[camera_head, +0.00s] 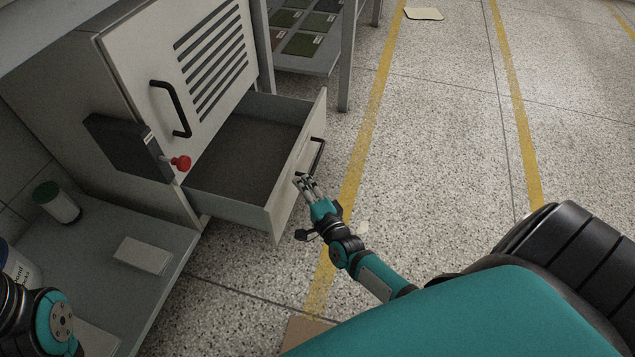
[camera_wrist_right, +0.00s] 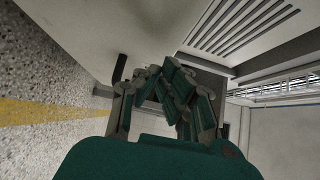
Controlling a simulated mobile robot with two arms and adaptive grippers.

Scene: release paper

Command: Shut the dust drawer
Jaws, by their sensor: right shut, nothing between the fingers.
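The dust drawer (camera_head: 285,208) stands pulled out below the vented panel of a grey cabinet (camera_head: 130,50). Its inside looks dark and flat, and its front carries a dark bar handle (camera_head: 316,157). My right gripper (camera_head: 304,182) is shut and empty, at the outer side of the drawer front, close to the handle's lower end. I cannot tell whether it touches the front. In the right wrist view the fingers (camera_wrist_right: 165,80) are together before a pale surface, with part of a dark handle (camera_wrist_right: 119,68) at their left. My left gripper is not in view; only my left arm shows at the lower left.
A red knob (camera_head: 181,163) on a dark box sticks out beside the drawer. A low shelf at the left holds a green-lidded jar (camera_head: 57,202) and a pale block (camera_head: 143,255). Speckled floor with yellow lines (camera_head: 515,90) is open to the right.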

